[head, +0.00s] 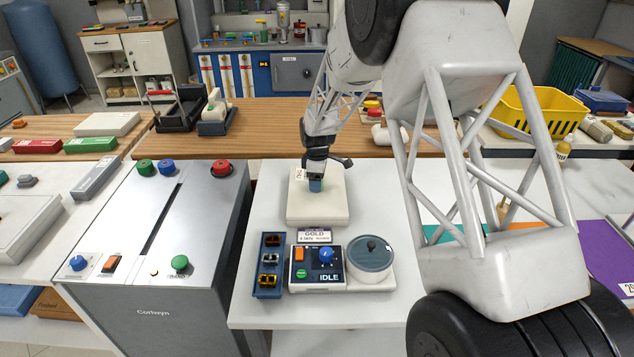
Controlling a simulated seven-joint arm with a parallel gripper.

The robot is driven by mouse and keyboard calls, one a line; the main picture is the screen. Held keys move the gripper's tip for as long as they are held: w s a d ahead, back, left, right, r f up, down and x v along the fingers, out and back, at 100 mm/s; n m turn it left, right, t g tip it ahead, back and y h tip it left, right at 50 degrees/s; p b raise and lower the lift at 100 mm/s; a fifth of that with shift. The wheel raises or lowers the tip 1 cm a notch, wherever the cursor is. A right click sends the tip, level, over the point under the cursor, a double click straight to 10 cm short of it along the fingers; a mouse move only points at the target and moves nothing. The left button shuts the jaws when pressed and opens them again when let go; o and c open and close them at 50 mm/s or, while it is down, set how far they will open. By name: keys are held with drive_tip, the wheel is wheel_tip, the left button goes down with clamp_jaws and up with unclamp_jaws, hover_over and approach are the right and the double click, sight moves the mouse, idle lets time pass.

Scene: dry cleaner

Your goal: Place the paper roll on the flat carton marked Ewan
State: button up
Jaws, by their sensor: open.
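My gripper (317,168) points down over a pale flat block (320,208) on the white counter, and its jaws are open. A small blue-teal piece (316,185) shows just below the fingers; I cannot tell whether it stands between them or is touched. A white rounded item (388,135), possibly the paper roll, lies on the wooden counter behind, partly hidden by my arm. No marking reading Ewan is legible. A white flat box (107,124) lies on the wooden counter at left, and I cannot tell whether it is the carton.
A grey machine (152,290) with knobs stands left of the gripper. In front are a control box reading IDLE (317,268), a round lidded pot (370,262) and a dark blue tray (267,292). A yellow basket (540,112) stands at right. My arm hides much of the right counter.

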wheel_tip(320, 180, up, 11)
drive_tip(key=shift+r, duration=0.15)
idle(0.4)
idle(0.7)
drive_tip(key=shift+s+d+r, duration=0.2)
drive_tip(key=shift+s+r, duration=0.15)
drive_tip(key=shift+r, duration=0.05)
drive_tip(key=s+d+r+m+t, duration=0.1)
drive_tip(key=s+d+r+m, duration=0.5)
drive_tip(key=s, duration=0.5)
drive_tip(key=s+d+r+m, duration=0.2)
drive_tip(key=s+d+r, duration=0.3)
drive_tip(key=s+r, duration=0.5)
drive_tip(key=s+d+f+m, duration=0.1)
drive_tip(key=s+d+m, duration=0.2)
drive_tip(key=s, duration=1.2)
drive_tip(key=s+d+f+m+t, duration=0.1)
drive_tip(key=s+d+m, duration=0.2)
drive_tip(key=s, duration=1.2)
drive_tip(key=shift+s+f+m+t, duration=0.3)
drive_tip(key=shift+s+m, duration=0.1)
drive_tip(key=shift+m, duration=0.8)
